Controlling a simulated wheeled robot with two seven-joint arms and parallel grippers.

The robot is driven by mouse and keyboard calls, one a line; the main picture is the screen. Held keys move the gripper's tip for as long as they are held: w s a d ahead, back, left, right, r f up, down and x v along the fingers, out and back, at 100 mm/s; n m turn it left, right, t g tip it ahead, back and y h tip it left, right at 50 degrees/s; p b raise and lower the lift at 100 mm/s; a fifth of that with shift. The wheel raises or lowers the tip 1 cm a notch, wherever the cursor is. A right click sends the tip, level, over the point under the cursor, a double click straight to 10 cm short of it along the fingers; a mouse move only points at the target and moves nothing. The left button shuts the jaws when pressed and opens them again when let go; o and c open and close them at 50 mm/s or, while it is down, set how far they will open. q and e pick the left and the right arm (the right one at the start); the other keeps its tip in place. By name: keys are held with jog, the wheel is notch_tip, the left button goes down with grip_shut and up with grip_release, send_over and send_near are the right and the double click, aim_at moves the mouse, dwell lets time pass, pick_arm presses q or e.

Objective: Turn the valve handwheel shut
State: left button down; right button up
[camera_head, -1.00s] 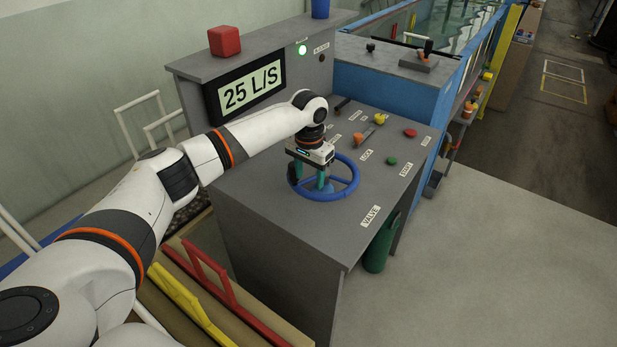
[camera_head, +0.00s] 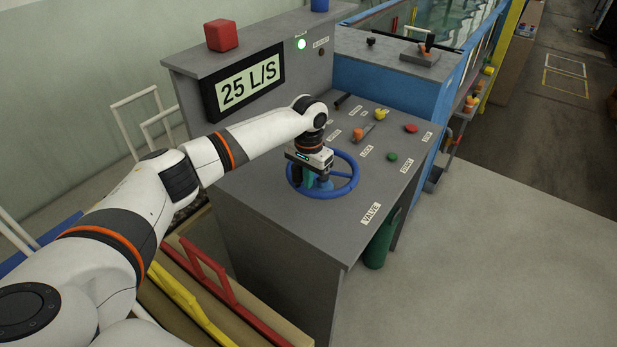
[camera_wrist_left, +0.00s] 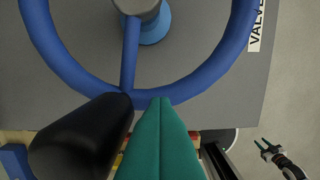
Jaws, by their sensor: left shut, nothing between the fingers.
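The blue valve handwheel (camera_head: 350,186) lies flat on the grey console top, beside the VALVE label (camera_head: 371,213). My left gripper (camera_head: 308,180) points down at the wheel's left part, its teal fingers together and empty. In the left wrist view, the wheel rim (camera_wrist_left: 58,62) and a spoke (camera_wrist_left: 130,55) show, with a black knob (camera_wrist_left: 82,140) at the rim. The shut teal fingers (camera_wrist_left: 160,105) are next to the knob and overlap the rim; I cannot tell whether they touch it. My right gripper (camera_wrist_left: 265,147) shows small in the wrist view, apparently open, away from the wheel.
The display (camera_head: 247,84) reads 25 L/S and a green lamp (camera_head: 301,44) is lit. A red block (camera_head: 222,35) sits on the upper ledge. Green (camera_head: 392,157), red (camera_head: 411,128) and yellow (camera_head: 380,114) controls stand beyond the wheel.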

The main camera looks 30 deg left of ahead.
pick_arm(q)
jog(key=shift+s+r, duration=0.2)
jog(key=shift+w+f, duration=0.1)
jog(key=shift+w+a, duration=0.1)
jog(key=shift+w, duration=0.1)
pick_arm(e)
jog(key=shift+s+a, duration=0.1)
jog(key=shift+s, duration=0.2)
pick_arm(q)
jog(key=shift+s, duration=0.15)
